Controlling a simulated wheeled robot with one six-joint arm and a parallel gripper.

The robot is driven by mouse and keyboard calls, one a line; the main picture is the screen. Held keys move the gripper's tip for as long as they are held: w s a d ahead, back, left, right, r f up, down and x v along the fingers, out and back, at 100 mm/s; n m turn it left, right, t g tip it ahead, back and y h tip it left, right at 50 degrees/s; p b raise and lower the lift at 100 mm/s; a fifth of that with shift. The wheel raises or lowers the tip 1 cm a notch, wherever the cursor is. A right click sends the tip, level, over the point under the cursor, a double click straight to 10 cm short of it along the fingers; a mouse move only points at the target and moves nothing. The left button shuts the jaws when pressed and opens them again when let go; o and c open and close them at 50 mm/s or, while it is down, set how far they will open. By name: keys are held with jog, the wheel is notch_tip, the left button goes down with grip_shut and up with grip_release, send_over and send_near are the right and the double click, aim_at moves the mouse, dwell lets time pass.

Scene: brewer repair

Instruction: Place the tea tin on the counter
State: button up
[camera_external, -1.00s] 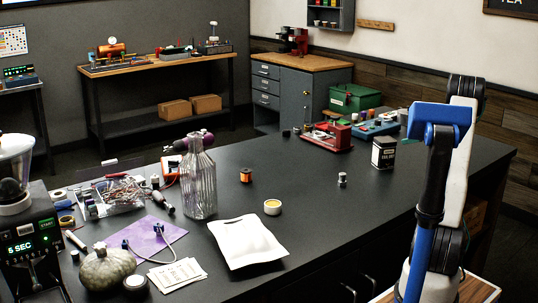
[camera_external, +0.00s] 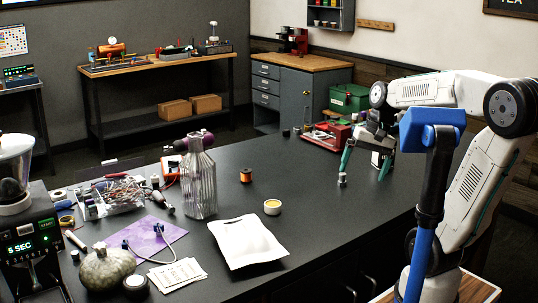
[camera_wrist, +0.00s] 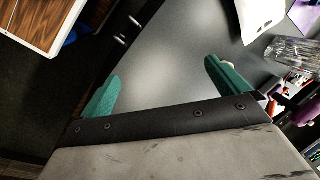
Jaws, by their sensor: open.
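The tea tin (camera_external: 377,160) is a dark tin with a white label, standing on the dark counter (camera_external: 325,215) toward its far right. My gripper and its fingers partly hide it in the external view. My gripper (camera_external: 363,176) hangs over the counter beside the tin, pointing down with its green fingers spread. In the wrist view my gripper (camera_wrist: 162,70) is open, with only bare counter showing between the fingers. The tin cannot be made out in the wrist view.
A small bottle (camera_external: 342,180) stands close to my left fingertip. A red tray (camera_external: 325,137) and green toolbox (camera_external: 348,99) are behind. The counter's front right is clear.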

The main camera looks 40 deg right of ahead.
jog(key=s+a+f+n+h, duration=0.1)
jog(key=s+f+n+h, duration=0.2)
jog(key=s+n, duration=0.3)
jog(key=s, duration=0.4)
jog(key=shift+a+f+n, duration=0.3)
jog(key=shift+f+n, duration=0.1)
